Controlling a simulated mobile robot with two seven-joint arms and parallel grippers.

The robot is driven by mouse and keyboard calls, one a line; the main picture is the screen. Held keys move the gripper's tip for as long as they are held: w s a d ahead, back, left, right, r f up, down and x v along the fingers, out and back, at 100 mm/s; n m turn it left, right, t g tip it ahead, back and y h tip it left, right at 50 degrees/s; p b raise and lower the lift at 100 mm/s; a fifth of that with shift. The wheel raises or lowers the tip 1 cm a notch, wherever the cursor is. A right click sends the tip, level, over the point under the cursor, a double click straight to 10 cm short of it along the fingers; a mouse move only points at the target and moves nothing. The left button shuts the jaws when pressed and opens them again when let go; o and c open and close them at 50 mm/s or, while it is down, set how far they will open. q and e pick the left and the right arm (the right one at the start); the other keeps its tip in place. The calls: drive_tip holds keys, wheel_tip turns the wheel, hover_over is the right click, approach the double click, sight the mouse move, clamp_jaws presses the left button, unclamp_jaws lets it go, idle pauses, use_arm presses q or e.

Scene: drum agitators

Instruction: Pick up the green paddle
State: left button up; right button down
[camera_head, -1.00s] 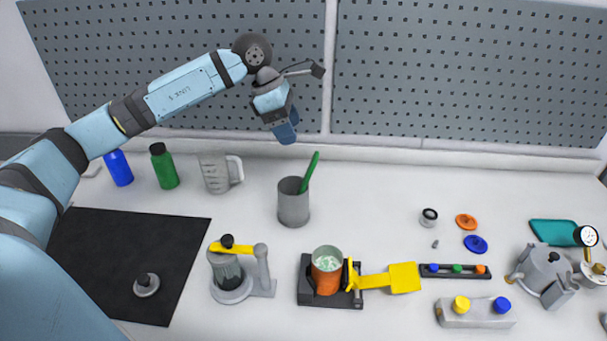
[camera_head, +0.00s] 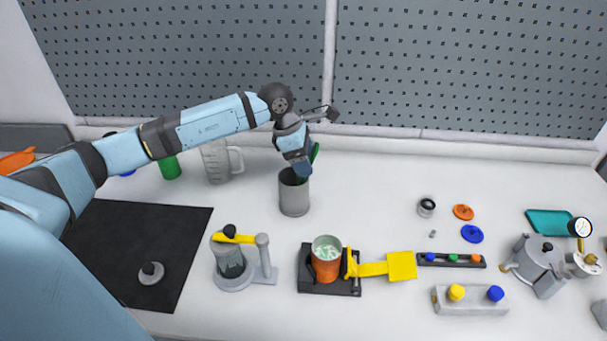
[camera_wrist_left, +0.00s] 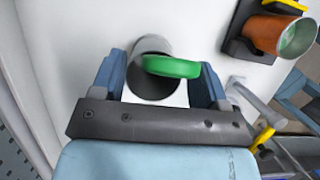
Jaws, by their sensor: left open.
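The green paddle (camera_head: 315,153) stands in a grey cylindrical cup (camera_head: 294,198) at the middle of the bench, its handle sticking up past the rim. My left gripper (camera_head: 302,172) is just above the cup's mouth and hides part of the handle. In the left wrist view the green paddle (camera_wrist_left: 172,67) lies between the two open blue fingers (camera_wrist_left: 160,80), with the grey cup (camera_wrist_left: 152,46) below it. The fingers look open; I cannot tell whether either touches the paddle. The lower part of the paddle is hidden in the cup. My right gripper is not seen.
A measuring jug (camera_head: 218,162) and a green bottle (camera_head: 170,168) stand left of the cup. In front are a grey device with a yellow lever (camera_head: 232,262) and an orange vessel (camera_head: 326,266) in a black holder.

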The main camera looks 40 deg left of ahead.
use_arm(q)
drive_tip(key=shift+x, duration=0.9)
drive_tip(key=shift+r, duration=0.1)
drive_tip(key=c, duration=1)
drive_tip(key=shift+r, duration=0.15)
